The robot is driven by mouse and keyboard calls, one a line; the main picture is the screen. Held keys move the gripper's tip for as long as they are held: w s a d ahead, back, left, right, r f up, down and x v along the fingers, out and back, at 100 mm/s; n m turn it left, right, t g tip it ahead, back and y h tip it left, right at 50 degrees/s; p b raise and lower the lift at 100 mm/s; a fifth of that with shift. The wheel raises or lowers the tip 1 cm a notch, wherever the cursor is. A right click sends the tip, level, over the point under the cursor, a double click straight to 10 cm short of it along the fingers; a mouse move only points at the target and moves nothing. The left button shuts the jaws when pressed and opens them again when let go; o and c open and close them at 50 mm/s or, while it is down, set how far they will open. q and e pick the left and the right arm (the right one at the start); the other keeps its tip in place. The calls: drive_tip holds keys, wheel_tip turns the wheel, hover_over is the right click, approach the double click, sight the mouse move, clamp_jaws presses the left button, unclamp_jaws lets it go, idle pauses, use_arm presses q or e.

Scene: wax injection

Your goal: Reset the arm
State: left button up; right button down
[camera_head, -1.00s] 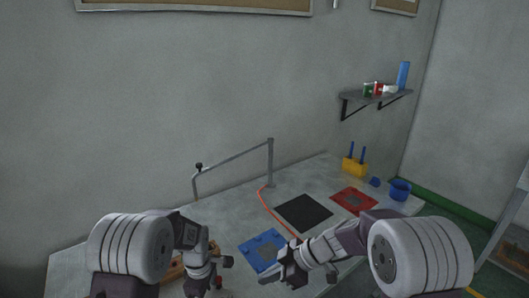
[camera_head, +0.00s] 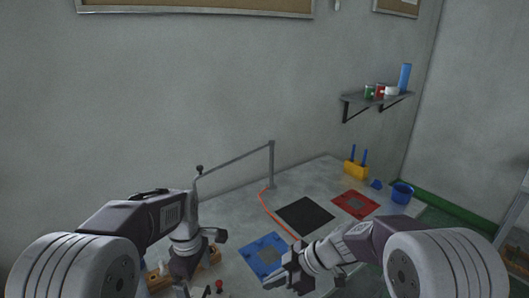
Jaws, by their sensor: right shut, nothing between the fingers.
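My right arm comes in from the lower right. Its gripper (camera_head: 279,280) is shut and empty, over the table's front part, just in front of a blue mould plate (camera_head: 262,252). My left arm comes in from the lower left. Its gripper (camera_head: 182,270) hangs down over the table's front left, in front of a wooden block (camera_head: 208,260) that it partly hides. Its fingers are too dark and small to read.
The grey table (camera_head: 240,205) also bears a black mat (camera_head: 305,216), a red mould plate (camera_head: 355,204), a yellow holder (camera_head: 355,169) and a blue bowl (camera_head: 402,193). A metal stand (camera_head: 271,165) with an orange hose rises at the back. A wall shelf (camera_head: 378,98) hangs above.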

use_arm(q)
drive_tip(key=s+f+m+t, duration=0.1)
drive_tip(key=s+f+m, duration=0.7)
drive_tip(key=s+m, duration=0.4)
drive_tip(key=m, duration=0.3)
drive_tip(key=shift+a+m, duration=0.25)
drive_tip(key=shift+m, duration=0.15)
use_arm(e)
drive_tip(key=s+d+f+m+h, duration=0.3)
drive_tip(key=s+d+m, duration=0.3)
drive_tip(key=d+m, duration=0.2)
drive_tip(key=s+d+f+m+h, duration=0.3)
drive_tip(key=s+d+m, duration=0.3)
drive_tip(key=d+m, duration=0.2)
drive_tip(key=shift+s+f+m+g+h, duration=0.3)
drive_tip(key=shift+s+f+m+h, duration=0.1)
drive_tip(key=shift+h, duration=0.5)
